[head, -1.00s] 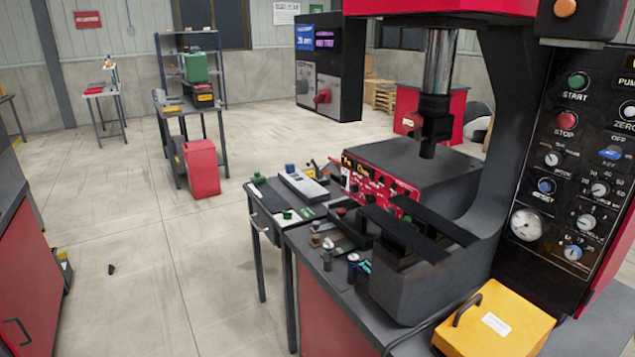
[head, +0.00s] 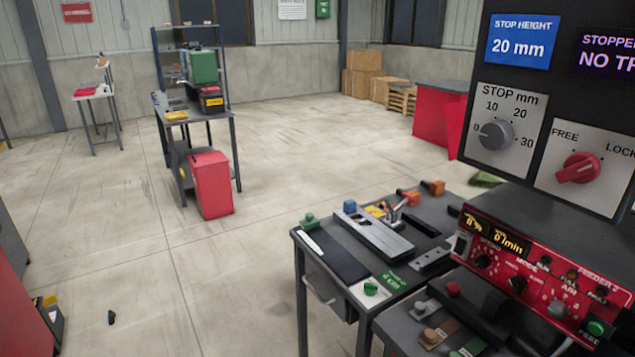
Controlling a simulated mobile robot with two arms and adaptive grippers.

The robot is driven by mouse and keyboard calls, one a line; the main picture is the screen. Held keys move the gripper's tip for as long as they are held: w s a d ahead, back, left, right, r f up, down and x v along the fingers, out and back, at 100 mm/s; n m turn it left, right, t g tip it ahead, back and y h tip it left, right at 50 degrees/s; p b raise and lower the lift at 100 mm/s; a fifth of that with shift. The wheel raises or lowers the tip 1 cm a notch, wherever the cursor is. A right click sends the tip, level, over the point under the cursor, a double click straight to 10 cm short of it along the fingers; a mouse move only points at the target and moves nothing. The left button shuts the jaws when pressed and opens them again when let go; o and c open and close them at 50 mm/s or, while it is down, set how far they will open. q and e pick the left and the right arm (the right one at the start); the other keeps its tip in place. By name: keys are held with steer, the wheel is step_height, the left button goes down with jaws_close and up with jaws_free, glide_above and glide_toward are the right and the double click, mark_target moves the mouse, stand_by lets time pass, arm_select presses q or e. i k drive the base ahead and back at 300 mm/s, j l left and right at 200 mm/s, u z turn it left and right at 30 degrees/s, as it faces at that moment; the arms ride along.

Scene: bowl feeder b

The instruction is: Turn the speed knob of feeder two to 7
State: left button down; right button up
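The red control panel of feeder two (head: 548,275) is at the lower right in the head view, marked "FEEDER 2". Its front carries a dark knob (head: 482,261) at the left, another dark knob (head: 517,285) near a label like "MODE", and a grey knob (head: 557,309) further right. I cannot tell for sure which is the speed knob, and their settings are too small to read. A lit display (head: 510,243) on the panel shows amber text ending in "/min". A green button (head: 597,328) is at its right. Neither of my grippers is in view.
A black panel above has a grey STOP mm knob (head: 496,134), a red FREE/LOCK knob (head: 578,168) and a screen (head: 522,41) reading 20 mm. A bench (head: 340,283) with tools and small parts stands left of the feeder. Open floor (head: 130,250) lies left of it.

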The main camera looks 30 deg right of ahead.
mark_target(482, 262)
steer(key=i+j+z, duration=0.1)
steer(key=i+z, duration=0.15)
steer(key=i, duration=0.2)
steer(key=i+j+z, duration=0.2)
steer(key=i, duration=0.3)
steer(key=i+z, duration=0.2)
steer(key=z, duration=0.25)
steer(key=i+j+z, duration=0.15)
steer(key=z, duration=0.3)
steer(key=i+j+z, duration=0.2)
steer(key=z, duration=0.25)
steer(key=i+j+z, duration=0.2)
steer(key=z, duration=0.25)
